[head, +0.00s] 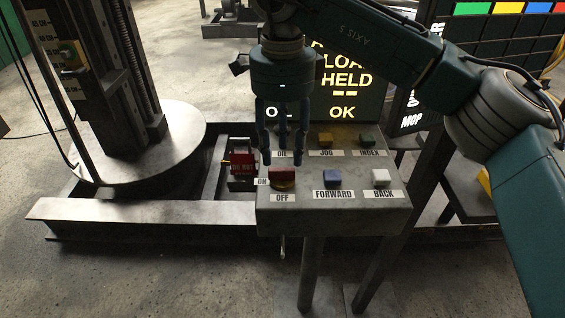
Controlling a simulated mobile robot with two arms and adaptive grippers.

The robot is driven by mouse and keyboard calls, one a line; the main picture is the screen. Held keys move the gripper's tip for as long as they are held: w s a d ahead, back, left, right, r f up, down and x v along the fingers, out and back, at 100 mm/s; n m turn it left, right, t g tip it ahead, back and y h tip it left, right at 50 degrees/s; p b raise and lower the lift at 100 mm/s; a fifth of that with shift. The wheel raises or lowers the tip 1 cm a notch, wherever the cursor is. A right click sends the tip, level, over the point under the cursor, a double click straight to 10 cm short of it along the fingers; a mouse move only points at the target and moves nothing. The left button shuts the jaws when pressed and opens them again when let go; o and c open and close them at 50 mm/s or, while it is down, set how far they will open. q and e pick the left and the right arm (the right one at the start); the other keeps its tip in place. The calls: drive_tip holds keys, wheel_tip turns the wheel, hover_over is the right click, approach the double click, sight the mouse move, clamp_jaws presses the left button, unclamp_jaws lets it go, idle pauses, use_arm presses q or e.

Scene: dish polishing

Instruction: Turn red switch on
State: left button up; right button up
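The red switch (283,176) sits at the front left of the grey control box (340,214). An "ON" label is at its left and an "OFF" label (283,198) is below it. I cannot tell clearly which way the switch is tipped. My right gripper (283,157) points down just above and behind the red switch. Its fingers are apart with nothing between them. I cannot tell whether a fingertip touches the switch. My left gripper is not in view.
A blue button (332,178) and a white button (380,178) are to the right on the box. An orange button (325,139) and a green button (366,139) are behind. A lit display (345,80) stands behind. A red tagged block (242,164) is left of the box.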

sight(282, 170)
wheel_tip(282, 170, up, 6)
drive_tip(key=shift+r, duration=0.2)
